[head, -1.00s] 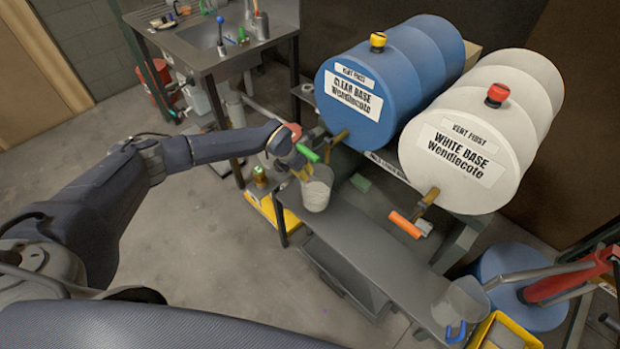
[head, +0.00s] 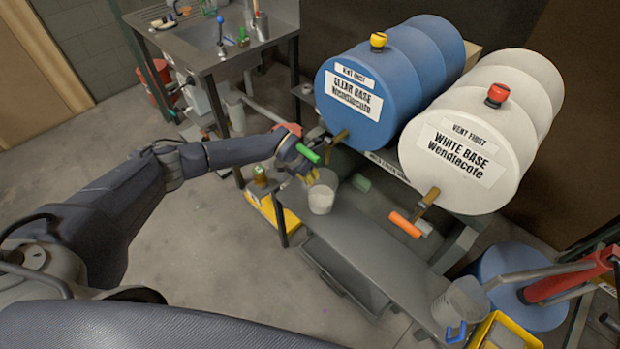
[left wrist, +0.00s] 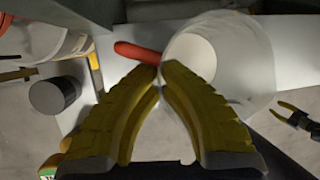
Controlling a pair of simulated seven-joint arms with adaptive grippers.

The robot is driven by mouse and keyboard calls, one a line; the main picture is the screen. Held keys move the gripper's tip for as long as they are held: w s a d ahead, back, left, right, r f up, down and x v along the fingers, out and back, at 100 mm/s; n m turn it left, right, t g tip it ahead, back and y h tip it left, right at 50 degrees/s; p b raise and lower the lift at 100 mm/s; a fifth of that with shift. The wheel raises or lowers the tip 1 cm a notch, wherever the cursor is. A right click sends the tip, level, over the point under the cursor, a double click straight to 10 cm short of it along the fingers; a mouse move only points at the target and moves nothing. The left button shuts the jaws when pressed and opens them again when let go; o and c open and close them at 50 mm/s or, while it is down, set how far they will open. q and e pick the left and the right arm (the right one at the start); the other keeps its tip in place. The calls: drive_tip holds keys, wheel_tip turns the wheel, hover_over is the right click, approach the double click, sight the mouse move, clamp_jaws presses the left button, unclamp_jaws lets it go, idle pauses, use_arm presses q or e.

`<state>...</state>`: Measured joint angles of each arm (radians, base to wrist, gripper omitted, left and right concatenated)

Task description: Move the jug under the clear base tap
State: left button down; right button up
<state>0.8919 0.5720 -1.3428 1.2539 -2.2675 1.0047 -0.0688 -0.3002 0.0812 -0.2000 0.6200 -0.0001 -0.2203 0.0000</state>
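The jug (head: 321,195), translucent with a pale interior, is at the left end of the grey bench below the drums. My left gripper (head: 306,175) is at its left side. In the left wrist view the yellow fingers (left wrist: 162,72) come together at the jug (left wrist: 228,60), beside a red handle-like bar (left wrist: 136,52); they appear shut on the jug's handle, though the contact is partly hidden. The blue clear base drum (head: 350,107) has a brass tap (head: 338,138) with a green lever (head: 308,153), above and close to the jug.
A white base drum (head: 470,150) with an orange-levered tap (head: 405,225) stands to the right. A second jug (head: 462,305) with a blue handle is at the bench's right end. A sink table (head: 215,55) stands at the back left.

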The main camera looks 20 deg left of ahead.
use_arm(q)
drive_tip(key=c, duration=2.1)
unclamp_jaws()
drive_tip(key=shift+f, duration=0.1)
drive_tip(key=o, duration=0.5)
drive_tip(key=s+a+r, duration=0.4)
drive_tip(key=s+a, duration=0.5)
drive_tip(key=a, duration=0.1)
drive_tip(key=shift+s+a+r, duration=0.15)
drive_tip(key=shift+s+r, duration=0.1)
drive_tip(key=shift+r, duration=0.15)
